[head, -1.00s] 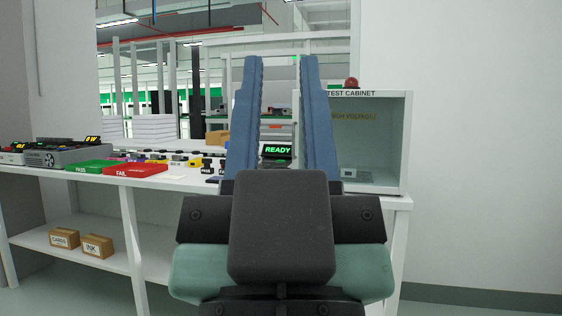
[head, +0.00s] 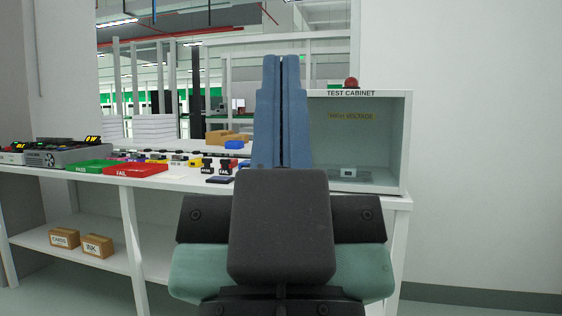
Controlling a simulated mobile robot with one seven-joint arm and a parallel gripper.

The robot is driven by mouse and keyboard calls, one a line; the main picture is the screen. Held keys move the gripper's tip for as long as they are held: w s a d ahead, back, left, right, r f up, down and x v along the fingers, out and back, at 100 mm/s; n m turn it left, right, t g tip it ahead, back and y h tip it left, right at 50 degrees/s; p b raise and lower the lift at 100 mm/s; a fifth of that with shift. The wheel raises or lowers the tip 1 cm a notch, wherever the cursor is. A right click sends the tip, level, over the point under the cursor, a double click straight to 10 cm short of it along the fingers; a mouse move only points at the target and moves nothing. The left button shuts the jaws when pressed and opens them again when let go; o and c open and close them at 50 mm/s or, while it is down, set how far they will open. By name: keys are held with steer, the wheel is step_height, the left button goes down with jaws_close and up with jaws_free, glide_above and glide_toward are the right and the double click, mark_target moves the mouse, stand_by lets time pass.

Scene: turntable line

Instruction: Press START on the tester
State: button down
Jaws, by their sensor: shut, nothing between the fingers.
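My gripper (head: 281,62) is in the middle of the head view, its two blue fingers pointing up and closed together with nothing between them. The white test cabinet (head: 407,140) stands on the bench to the right of the fingers, with its open front toward me and a red lamp (head: 351,83) on top. My gripper hides the bench straight ahead, including the spot where a READY display showed earlier. I cannot make out a START button.
A green PASS tray (head: 91,166) and a red FAIL tray (head: 135,169) sit on the bench (head: 190,184) at the left. Several small coloured parts and stamps lie behind and beside them. CARDS (head: 64,237) and INK (head: 97,246) boxes stand on the lower shelf.

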steer(key=shift+r, duration=0.1)
stand_by(0.8)
step_height(320, 180, up, 45)
steer(key=p, duration=4.5)
